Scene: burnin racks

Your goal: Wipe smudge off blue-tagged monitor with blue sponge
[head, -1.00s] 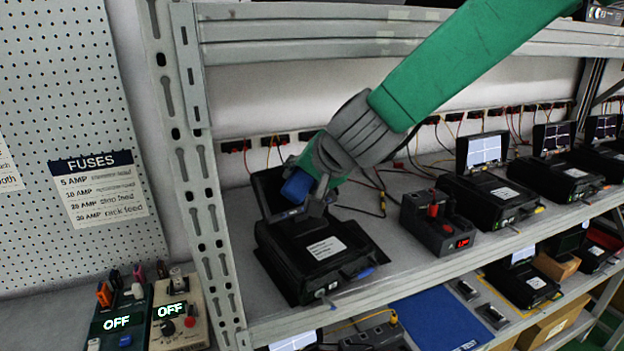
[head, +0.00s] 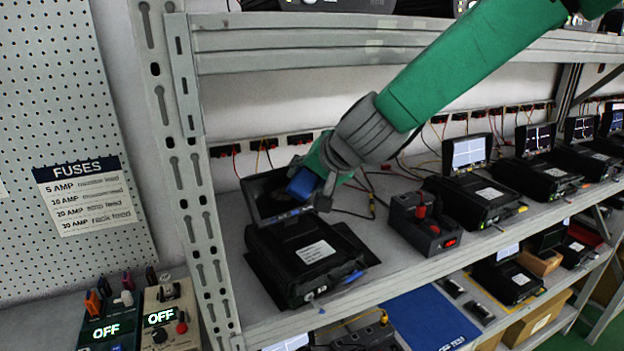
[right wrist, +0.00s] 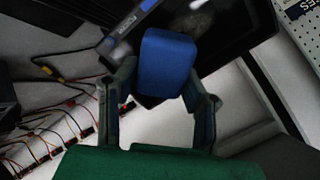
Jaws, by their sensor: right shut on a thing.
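The blue-tagged monitor is a black unit (head: 300,262) on the left end of the shelf, with a blue tag (head: 355,277) at its front right corner. Its dark screen (head: 258,188) stands tilted up at the back. My right gripper (head: 315,187) is shut on the blue sponge (head: 301,184), in front of the screen's right part. The right wrist view shows the sponge (right wrist: 166,64) between the two fingers, overlapping the dark screen. A greyish smudge (right wrist: 201,22) shows on the screen just beyond the sponge. I cannot tell whether sponge and screen touch. My left gripper is not in view.
A dark box with red knobs (head: 424,222) stands right of the monitor. Another monitor with a lit screen (head: 468,153) is farther right. A metal rack post (head: 195,180) rises on the left. Wires run along the shelf's back. An upper shelf beam (head: 300,55) crosses above.

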